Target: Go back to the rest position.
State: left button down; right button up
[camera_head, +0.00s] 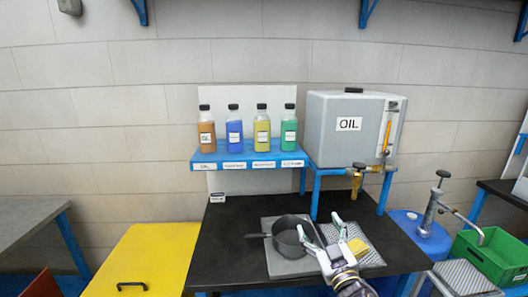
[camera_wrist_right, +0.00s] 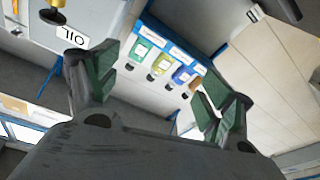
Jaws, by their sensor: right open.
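My right gripper (camera_head: 320,227) is over the front right part of the black workbench, with its fingers spread and nothing seen between them. Its left finger overlaps the right edge of a dark grey pot (camera_head: 284,240) in the head view; I cannot tell whether they touch. In the right wrist view, the green-padded fingers of the right gripper (camera_wrist_right: 160,85) are wide apart, with the bottle shelf in the background between them. My left gripper is in neither view.
Behind are a blue shelf (camera_head: 215,157) with several bottles and a grey oil tank (camera_head: 325,140) with a tap. A yellow cabinet (camera_head: 150,255) stands left. The bench's left part is clear.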

jog(key=s+d+f+m+g+h, duration=0.2)
jog(key=s+d+f+g, duration=0.15)
jog(key=f, duration=0.45)
jog(key=s+d+f+m+g+h, duration=0.2)
jog(key=s+d+f+g+h, duration=0.15)
jog(key=f, duration=0.45)
jog(key=s+f+g+y, duration=0.1)
jog(key=s+f+g, duration=0.45)
jog(key=s, duration=0.35)
jog(key=s+f+g+y, duration=0.1)
jog(key=s+f+g, duration=0.4)
jog(key=s, duration=0.5)
notch_tip(320, 180, down, 32)
jog(key=s, duration=0.1)
jog(key=s+d+f, duration=0.3)
jog(key=s+f, duration=0.7)
jog(key=s, duration=0.1)
jog(key=s+d+f+n, duration=0.1)
jog(key=s+d+f, duration=0.2)
jog(key=s+f, duration=0.8)
jog(key=shift+s+d+g, duration=0.15)
jog(key=shift+d+g, duration=0.1)
jog(key=shift+g, duration=0.1)
